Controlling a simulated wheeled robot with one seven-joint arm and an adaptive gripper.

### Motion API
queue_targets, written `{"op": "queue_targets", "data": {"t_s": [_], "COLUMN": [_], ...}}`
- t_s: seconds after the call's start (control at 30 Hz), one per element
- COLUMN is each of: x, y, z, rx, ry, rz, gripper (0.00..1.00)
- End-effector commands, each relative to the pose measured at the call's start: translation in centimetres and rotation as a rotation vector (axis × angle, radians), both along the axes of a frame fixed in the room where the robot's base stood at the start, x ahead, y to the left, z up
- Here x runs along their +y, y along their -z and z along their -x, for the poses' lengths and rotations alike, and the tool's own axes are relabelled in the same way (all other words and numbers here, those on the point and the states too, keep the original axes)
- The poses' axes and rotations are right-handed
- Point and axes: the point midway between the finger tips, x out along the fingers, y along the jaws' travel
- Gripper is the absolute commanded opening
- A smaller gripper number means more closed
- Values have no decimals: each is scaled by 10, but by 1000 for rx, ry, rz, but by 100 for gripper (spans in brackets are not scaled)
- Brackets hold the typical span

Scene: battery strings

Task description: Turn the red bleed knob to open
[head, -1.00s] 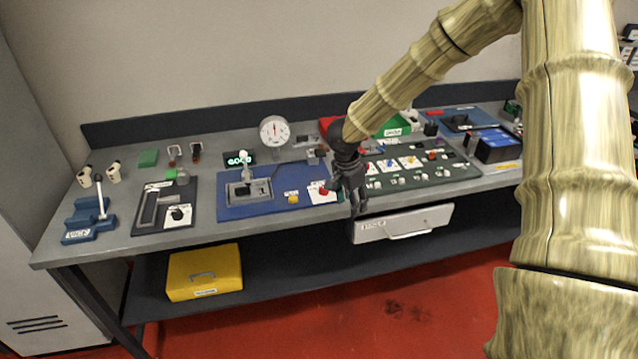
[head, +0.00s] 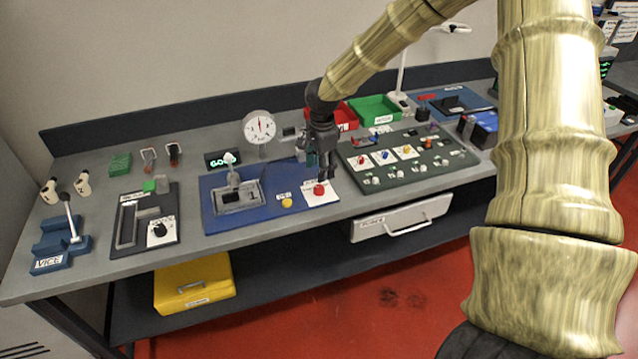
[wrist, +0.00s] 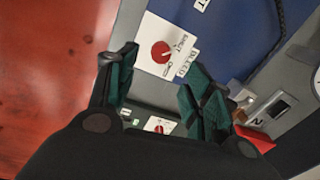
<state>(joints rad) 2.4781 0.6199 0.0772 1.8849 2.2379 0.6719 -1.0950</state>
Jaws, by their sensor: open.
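The red bleed knob (head: 319,190) sits on a white label plate (head: 327,199) at the right front corner of the blue panel. In the wrist view the red knob (wrist: 161,51) shows ahead of the fingers on its white plate, with "SHUT", "OPEN" and "BLEED" lettering. My gripper (head: 328,178) points down just right of the knob in the head view, apart from it. In the wrist view my gripper (wrist: 160,88) has its dark green fingers spread with nothing between them. The height of the fingertips over the plate is hard to tell.
A yellow knob (head: 287,202) lies left of the red one on the blue panel (head: 225,222). A gauge (head: 259,128) stands behind. A dark green panel (head: 388,189) with several small knobs is to the right. A drawer (head: 401,219) hangs below the bench's front edge.

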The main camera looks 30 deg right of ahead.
Motion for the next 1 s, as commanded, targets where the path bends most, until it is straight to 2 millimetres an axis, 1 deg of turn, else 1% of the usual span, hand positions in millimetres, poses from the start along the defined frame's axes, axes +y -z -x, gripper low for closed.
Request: {"op": "queue_targets", "data": {"t_s": [0.2,0.5,0.7,1.0], "x": [0,-2,-2,-3], "y": [27,61,75,80], "z": [-1,-2,-3,-3], "rx": [3,3,2,0], "ry": [-2,1,3,2], "rz": [3,2,1,1], "gripper": [51,51,51,51]}}
